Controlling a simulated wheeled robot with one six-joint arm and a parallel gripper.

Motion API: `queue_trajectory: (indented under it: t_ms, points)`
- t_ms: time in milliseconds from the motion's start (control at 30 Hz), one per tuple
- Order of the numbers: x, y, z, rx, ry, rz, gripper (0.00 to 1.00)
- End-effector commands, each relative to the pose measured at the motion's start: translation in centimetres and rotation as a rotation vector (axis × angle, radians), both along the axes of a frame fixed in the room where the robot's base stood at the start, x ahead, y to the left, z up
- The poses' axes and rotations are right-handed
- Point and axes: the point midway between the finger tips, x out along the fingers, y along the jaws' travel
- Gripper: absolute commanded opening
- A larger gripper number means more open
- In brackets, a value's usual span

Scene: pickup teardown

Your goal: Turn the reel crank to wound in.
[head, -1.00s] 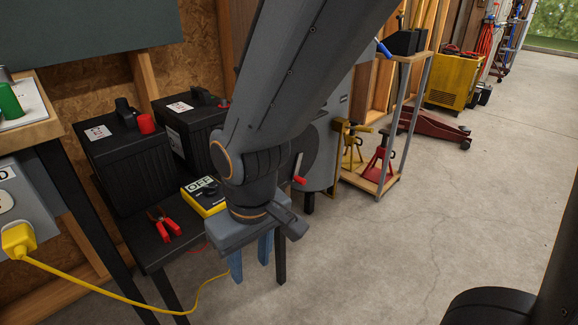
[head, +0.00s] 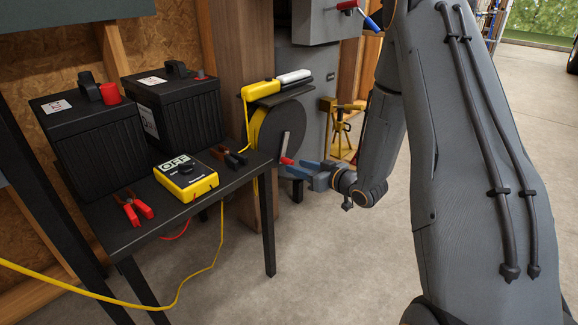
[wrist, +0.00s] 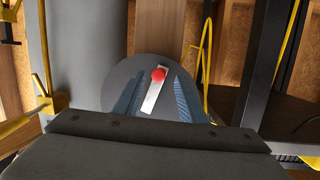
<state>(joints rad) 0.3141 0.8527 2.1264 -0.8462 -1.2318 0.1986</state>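The cord reel (head: 290,122) is a dark grey disc with a yellow edge, mounted on a wooden post. Its crank (head: 284,146) is a pale metal bar ending in a red knob (head: 287,161), low on the disc in the head view. In the wrist view the reel disc (wrist: 119,82) faces me, with the tilted crank bar (wrist: 153,98) and red knob (wrist: 158,74) between my blue fingers. My gripper (head: 294,168) is open at the knob, one finger on each side. I see gaps in the wrist view and cannot tell any contact.
A yellow cord (head: 215,255) hangs in front. A yellow jack stand (head: 342,133) stands behind my gripper.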

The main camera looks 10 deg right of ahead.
Motion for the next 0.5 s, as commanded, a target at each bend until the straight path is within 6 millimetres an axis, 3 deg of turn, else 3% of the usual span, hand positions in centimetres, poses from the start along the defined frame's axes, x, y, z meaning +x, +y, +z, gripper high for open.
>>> queue_trajectory:
  t_ms: [33,300,500]
  points:
    - [-0.2,-0.6,-0.8,0.039,-0.028,0.013,0.38]
    - [-1.5,-1.8,-1.0,0.179,-0.148,0.074,0.38]
    - [0.0,-0.7,-1.0,0.188,-0.158,0.082,0.38]
